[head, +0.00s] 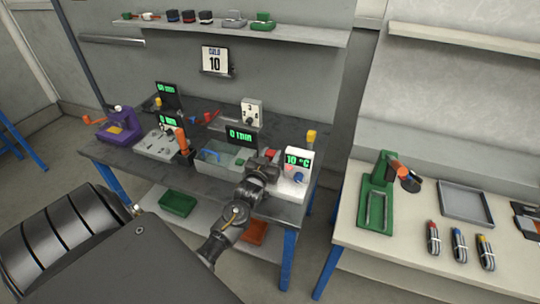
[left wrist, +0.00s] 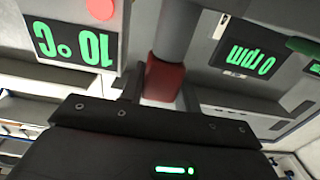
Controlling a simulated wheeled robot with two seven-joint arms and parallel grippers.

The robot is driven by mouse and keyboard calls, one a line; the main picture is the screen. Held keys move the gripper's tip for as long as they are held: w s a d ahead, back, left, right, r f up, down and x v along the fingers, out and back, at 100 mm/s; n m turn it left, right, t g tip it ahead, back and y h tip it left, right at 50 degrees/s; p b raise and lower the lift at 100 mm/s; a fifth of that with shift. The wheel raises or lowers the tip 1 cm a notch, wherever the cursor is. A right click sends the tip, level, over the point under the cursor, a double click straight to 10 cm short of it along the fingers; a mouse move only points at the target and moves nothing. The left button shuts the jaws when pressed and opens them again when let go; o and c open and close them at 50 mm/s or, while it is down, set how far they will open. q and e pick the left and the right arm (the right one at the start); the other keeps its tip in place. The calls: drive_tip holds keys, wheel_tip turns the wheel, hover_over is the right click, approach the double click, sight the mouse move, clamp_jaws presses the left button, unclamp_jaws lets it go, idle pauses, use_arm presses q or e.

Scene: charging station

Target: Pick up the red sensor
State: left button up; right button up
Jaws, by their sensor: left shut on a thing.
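The red sensor (left wrist: 163,80) sits between the two fingers of my left gripper (left wrist: 160,90) in the left wrist view. The fingers are shut on it. A grey cylinder (left wrist: 181,30) adjoins it in that view; I cannot tell whether they are joined. In the head view my left gripper (head: 266,160) is at the right part of the dark workbench, just left of the white box with the green 10 °C display (head: 298,158). A small red patch of the sensor (head: 271,153) shows at the fingertips. My right gripper is in neither view.
A wall shelf (head: 310,35) holds several small parts. A light table (head: 340,222) at right holds a green press (head: 374,195), a grey tray (head: 466,203) and several cable bundles.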

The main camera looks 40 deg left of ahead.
use_arm(q)
drive_tip(key=s+d+r+p, duration=0.4)
drive_tip(key=d+r+p, duration=0.6)
drive_tip(key=d, duration=0.3)
drive_tip(key=shift+d, duration=0.2)
drive_tip(key=shift+r, duration=0.1)
drive_tip(key=s+d+r+m+t+h+b, duration=0.1)
drive_tip(key=s+d+h+b, duration=0.4)
drive_tip(key=d+b, duration=0.5)
drive_tip(key=s+r+m+b, duration=0.1)
drive_tip(key=s+m+b, duration=0.1)
drive_tip(key=b, duration=0.2)
drive_tip(key=shift+s+m+h, duration=0.2)
drive_tip(key=shift+m+h, duration=0.2)
